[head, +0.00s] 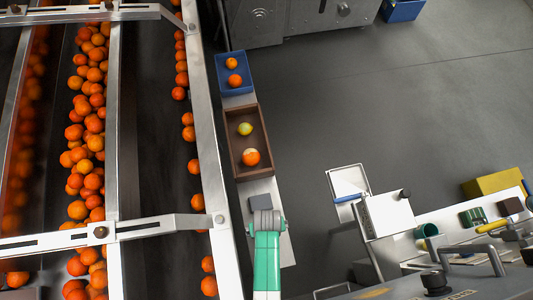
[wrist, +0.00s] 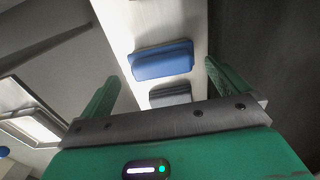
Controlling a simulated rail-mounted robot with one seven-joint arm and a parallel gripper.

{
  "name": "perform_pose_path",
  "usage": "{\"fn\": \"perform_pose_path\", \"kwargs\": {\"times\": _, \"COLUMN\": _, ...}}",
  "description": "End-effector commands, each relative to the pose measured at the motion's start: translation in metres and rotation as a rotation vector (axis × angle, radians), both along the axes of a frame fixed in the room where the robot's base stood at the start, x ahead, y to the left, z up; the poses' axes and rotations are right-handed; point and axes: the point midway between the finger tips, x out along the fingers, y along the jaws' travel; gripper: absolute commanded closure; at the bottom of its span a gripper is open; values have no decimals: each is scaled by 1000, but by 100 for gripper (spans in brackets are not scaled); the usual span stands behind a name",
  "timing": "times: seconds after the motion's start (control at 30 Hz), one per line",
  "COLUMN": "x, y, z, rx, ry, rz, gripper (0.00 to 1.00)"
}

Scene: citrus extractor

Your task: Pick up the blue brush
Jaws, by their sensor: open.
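A blue block-shaped thing, which looks like the blue brush (wrist: 162,62), lies on a pale narrow surface (wrist: 150,22) in the wrist view. My gripper (wrist: 164,78) is open, with one green finger to the left of the blue thing and one to the right. Nothing is between the fingers that they touch, and the height gap is hard to judge. A grey ribbed block (wrist: 170,95) is just below the blue thing, partly hidden by my gripper's body. In the head view my green arm covers part of the pale shelf, and my fingers are hidden.
On the pale shelf (head: 258,188) stand a brown tray (head: 234,118) with two fruits and a blue tray (head: 222,88) with two oranges. A conveyor rail (head: 208,115) runs close on the left. A slim blue item (head: 348,198) lies on a white tray at right. Floor between is clear.

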Motion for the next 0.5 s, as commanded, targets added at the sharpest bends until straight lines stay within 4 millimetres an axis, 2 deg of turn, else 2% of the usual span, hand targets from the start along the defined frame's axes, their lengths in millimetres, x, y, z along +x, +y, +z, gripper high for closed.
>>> {"fn": "perform_pose_path", "kwargs": {"times": 0.03, "x": 1, "y": 1, "z": -19, "rx": 0, "ry": 1, "rz": 1, "gripper": 0}}
{"fn": "perform_pose_path", "kwargs": {"times": 0.2, "x": 3, "y": 2, "z": -41, "rx": 0, "ry": -1, "rz": 0, "gripper": 0}}
{"fn": "perform_pose_path", "kwargs": {"times": 0.47, "x": 2, "y": 2, "z": -42, "rx": 0, "ry": -1, "rz": 0, "gripper": 0}}
{"fn": "perform_pose_path", "kwargs": {"times": 0.5, "x": 2, "y": 2, "z": -42, "rx": 0, "ry": -1, "rz": 0, "gripper": 6}}
